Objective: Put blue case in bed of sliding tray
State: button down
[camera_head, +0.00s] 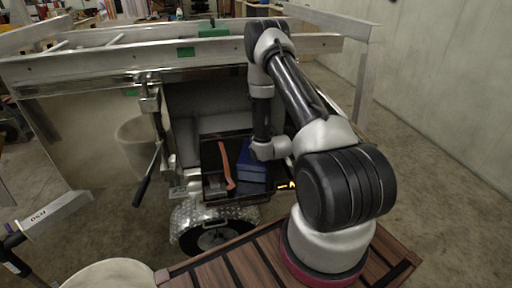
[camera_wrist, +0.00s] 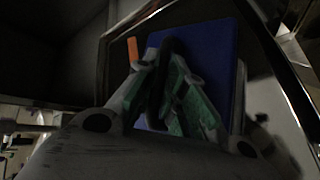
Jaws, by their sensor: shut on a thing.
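The blue case (camera_head: 250,170) is over the right part of the dark sliding tray (camera_head: 210,158) in the head view. I cannot tell whether its underside touches the tray bed. In the wrist view the blue case (camera_wrist: 222,62) fills the area behind my gripper (camera_wrist: 162,78). The green-padded fingers are shut on the case's dark handle. The tray's rim (camera_wrist: 104,55) runs around the case in that view. In the head view my fingers are hidden behind my own wrist.
A long orange tool (camera_head: 226,165) lies in the tray, left of the case. A trailer wheel (camera_head: 212,232) is below the tray. A metal lever (camera_head: 147,178) hangs to the left. The trailer's upper rail (camera_head: 120,62) runs above, near my arm. A slatted wooden deck (camera_head: 235,265) is in front.

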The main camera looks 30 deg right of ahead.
jog(key=c, duration=1.5)
grip_release()
jog(key=d+v, duration=0.1)
jog(key=v, duration=1)
jog(key=s+a+r+m+g, duration=0.25)
jog(key=r+m, duration=0.35)
jog(key=r, duration=0.6)
jog(key=s+a+r+m+g, duration=0.1)
jog(key=s+a+r+m, duration=0.15)
jog(key=r+m, duration=0.7)
jog(key=s+a+r+m+g, duration=0.1)
jog(key=s+a+r+m, duration=0.1)
jog(key=s+r, duration=0.3)
jog(key=s+a+r+m+g, duration=0.1)
jog(key=s+r+m, duration=0.3)
jog(key=s, duration=0.8)
jog(key=s+a+r+m+g, duration=0.1)
jog(key=s+a+r+m, duration=0.2)
jog(key=s+r, duration=0.4)
jog(key=shift+s+g+y, duration=0.3)
jog(key=shift+s+g, duration=0.05)
jog(key=shift+s, duration=0.5)
